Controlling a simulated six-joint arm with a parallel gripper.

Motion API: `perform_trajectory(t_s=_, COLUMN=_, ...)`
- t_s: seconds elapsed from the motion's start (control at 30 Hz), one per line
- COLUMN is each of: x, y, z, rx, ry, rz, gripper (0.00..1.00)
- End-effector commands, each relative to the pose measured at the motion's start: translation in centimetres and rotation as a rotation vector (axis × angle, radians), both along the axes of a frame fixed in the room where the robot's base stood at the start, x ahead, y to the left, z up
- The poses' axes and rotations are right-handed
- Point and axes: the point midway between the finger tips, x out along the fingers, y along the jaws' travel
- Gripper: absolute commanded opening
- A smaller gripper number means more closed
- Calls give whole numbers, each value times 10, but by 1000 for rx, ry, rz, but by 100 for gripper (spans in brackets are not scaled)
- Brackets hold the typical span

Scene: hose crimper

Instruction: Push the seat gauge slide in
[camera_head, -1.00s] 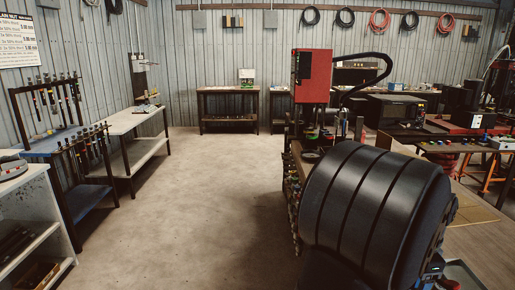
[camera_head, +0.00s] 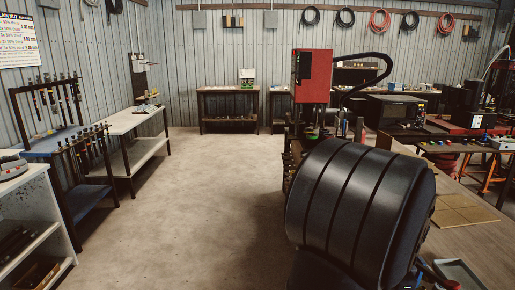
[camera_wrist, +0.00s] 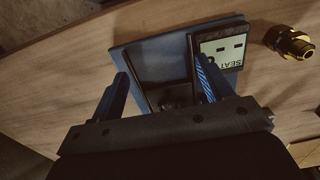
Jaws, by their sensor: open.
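The seat gauge (camera_wrist: 155,60) shows in the wrist view as a blue-grey plate on the wooden bench, with a dark raised edge. A pale label (camera_wrist: 225,48) with upside-down letters reading "SEAT" is on its right part. My gripper (camera_wrist: 162,67) is open, its two blue fingers apart over the gauge. The left finger is by the plate's left edge and the right finger overlaps the label's left side. I cannot tell whether they touch. The slide cannot be told apart clearly; dark parts between the fingers are partly hidden by my gripper. In the head view my arm hides the gauge.
A brass fitting (camera_wrist: 290,42) lies on the bench right of the gauge. In the head view, a tan mat (camera_head: 462,212) and a grey tray (camera_head: 459,272) lie on the right bench. A red machine (camera_head: 311,75) stands behind my arm. The floor at left-centre is clear.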

Motion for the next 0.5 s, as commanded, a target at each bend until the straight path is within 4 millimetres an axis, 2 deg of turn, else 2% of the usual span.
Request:
perform_trajectory(t_s=0.13, x=0, y=7, z=0, rx=0, ry=0, rz=-1, gripper=73)
perform_trajectory(t_s=0.37, x=0, y=7, z=0, rx=0, ry=0, rz=-1, gripper=73)
perform_trajectory(t_s=0.4, x=0, y=7, z=0, rx=0, ry=0, rz=-1, gripper=71)
perform_trajectory(t_s=0.5, x=0, y=7, z=0, rx=0, ry=0, rz=-1, gripper=51)
